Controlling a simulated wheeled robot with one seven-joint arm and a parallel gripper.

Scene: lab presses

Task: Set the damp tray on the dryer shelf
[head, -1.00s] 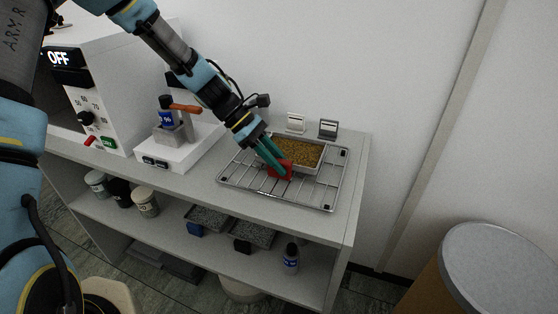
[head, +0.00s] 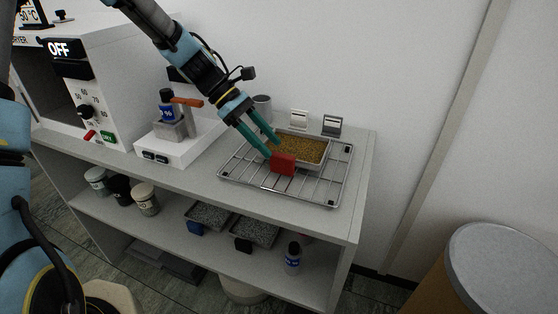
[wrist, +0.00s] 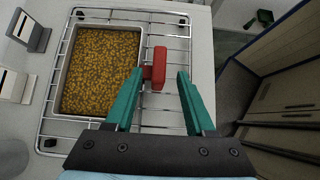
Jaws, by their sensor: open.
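The tray (head: 303,148) is a shallow metal pan of yellow-brown grains with a red handle (head: 283,163) on its near side. It rests on a wire rack (head: 320,190) on the bench; the wrist view shows the tray (wrist: 66,58) and its red handle (wrist: 158,68) from above. My gripper (head: 274,148) is open, with green fingers at the handle. In the wrist view the fingers (wrist: 160,75) stand apart on either side of the handle, the left one close to it. The dryer (head: 100,65) is the white box at left with an "OFF" display and a dark open chamber.
Two small card holders (head: 331,125) and a grey cup (head: 262,105) sit behind the rack. The lower shelf holds jars and dark trays (head: 256,230). A round drum (head: 500,265) stands at right.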

